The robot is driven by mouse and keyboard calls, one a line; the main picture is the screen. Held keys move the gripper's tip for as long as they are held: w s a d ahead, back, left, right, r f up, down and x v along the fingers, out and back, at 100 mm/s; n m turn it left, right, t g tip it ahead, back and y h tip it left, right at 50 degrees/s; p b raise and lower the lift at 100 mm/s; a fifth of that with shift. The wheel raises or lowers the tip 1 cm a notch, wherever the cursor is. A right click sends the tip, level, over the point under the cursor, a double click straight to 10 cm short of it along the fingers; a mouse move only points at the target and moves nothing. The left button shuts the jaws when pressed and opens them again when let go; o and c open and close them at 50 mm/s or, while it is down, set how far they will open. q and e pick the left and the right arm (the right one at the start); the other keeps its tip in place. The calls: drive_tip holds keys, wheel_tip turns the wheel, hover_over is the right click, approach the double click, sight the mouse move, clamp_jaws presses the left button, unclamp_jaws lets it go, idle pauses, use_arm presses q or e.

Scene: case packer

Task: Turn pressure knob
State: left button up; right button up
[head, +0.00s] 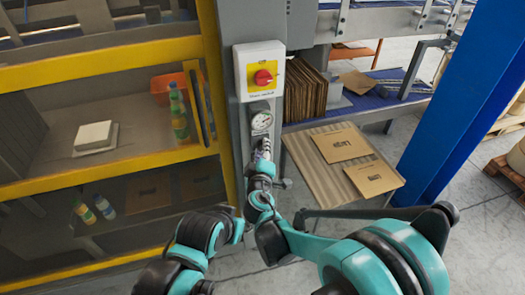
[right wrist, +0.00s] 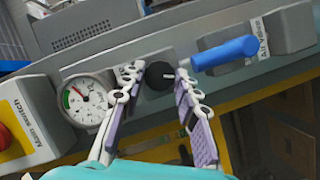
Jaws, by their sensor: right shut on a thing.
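The pressure knob (right wrist: 160,74) is a round black knob with a white mark, on a grey panel in the right wrist view. My right gripper (right wrist: 162,84) has its two fingers on either side of it and is shut on it. In the head view my right gripper (head: 264,148) reaches up to the grey post, just below the pressure gauge (head: 261,121), and hides the knob. The gauge, with a white dial and green and red marks, also shows left of the knob in the right wrist view (right wrist: 89,98). My left gripper cannot be made out.
A blue air valve handle (right wrist: 224,53) sits close to the right finger. The red main switch (head: 263,77) is above the gauge. A yellow-framed bay with a green bottle (head: 179,115) is left, a cardboard-laden table (head: 304,162) right, a blue post (head: 455,100) farther right.

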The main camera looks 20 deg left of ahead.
drive_tip(key=o, duration=1.2)
drive_tip(key=shift+c, duration=0.2)
